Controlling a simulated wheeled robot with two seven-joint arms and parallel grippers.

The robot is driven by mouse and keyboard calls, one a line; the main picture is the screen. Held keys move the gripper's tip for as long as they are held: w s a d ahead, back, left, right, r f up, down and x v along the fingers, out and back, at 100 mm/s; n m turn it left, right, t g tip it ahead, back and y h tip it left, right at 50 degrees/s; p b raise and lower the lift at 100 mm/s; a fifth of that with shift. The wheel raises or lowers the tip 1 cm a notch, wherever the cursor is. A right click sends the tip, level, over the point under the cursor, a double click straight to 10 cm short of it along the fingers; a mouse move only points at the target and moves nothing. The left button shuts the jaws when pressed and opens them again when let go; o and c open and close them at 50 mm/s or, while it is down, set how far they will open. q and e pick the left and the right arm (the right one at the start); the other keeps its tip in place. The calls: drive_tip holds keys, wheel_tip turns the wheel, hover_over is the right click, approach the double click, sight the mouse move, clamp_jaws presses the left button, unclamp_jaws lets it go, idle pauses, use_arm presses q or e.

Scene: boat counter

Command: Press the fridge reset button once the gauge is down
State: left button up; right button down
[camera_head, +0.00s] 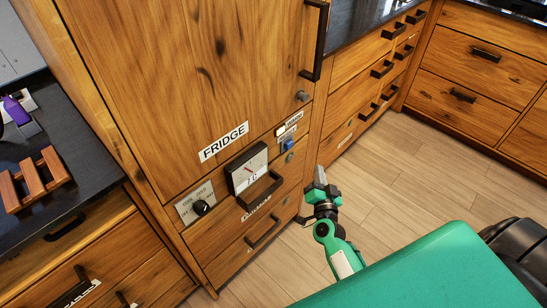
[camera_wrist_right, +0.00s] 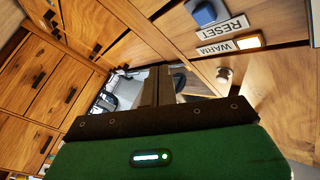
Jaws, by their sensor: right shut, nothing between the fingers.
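The blue reset button (camera_head: 288,146) is on the right side of the wooden fridge front, and it shows at the top of the right wrist view (camera_wrist_right: 205,12) above an upside-down RESET label (camera_wrist_right: 217,33). The gauge (camera_head: 248,168) is a white dial marked °C, left of the button. Its thin red needle is small and its exact reading is hard to tell. A WARM label has a pale yellow lit lamp (camera_wrist_right: 248,42) beside it. My right gripper (camera_head: 320,178) is shut and empty, below and right of the button, apart from it. My left gripper is out of view.
A FRIDGE label (camera_head: 224,142) and a black knob (camera_head: 201,207) are on the same front. A dark handle (camera_head: 261,190) sticks out below the gauge. A wooden rack (camera_head: 34,180) stands on the left counter. Open floor (camera_head: 420,150) lies right of the gripper.

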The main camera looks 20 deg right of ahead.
sight(289, 145)
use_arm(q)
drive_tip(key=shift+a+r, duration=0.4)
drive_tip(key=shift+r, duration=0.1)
use_arm(e)
drive_tip(key=shift+r+m+h, duration=0.4)
drive_tip(key=shift+r, duration=0.5)
use_arm(q)
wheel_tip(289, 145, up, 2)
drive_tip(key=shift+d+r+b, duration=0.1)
drive_tip(key=shift+b, duration=0.35)
use_arm(e)
drive_tip(key=w+a, duration=0.3)
drive_tip(key=w, duration=0.5)
drive_tip(key=shift+a, duration=0.2)
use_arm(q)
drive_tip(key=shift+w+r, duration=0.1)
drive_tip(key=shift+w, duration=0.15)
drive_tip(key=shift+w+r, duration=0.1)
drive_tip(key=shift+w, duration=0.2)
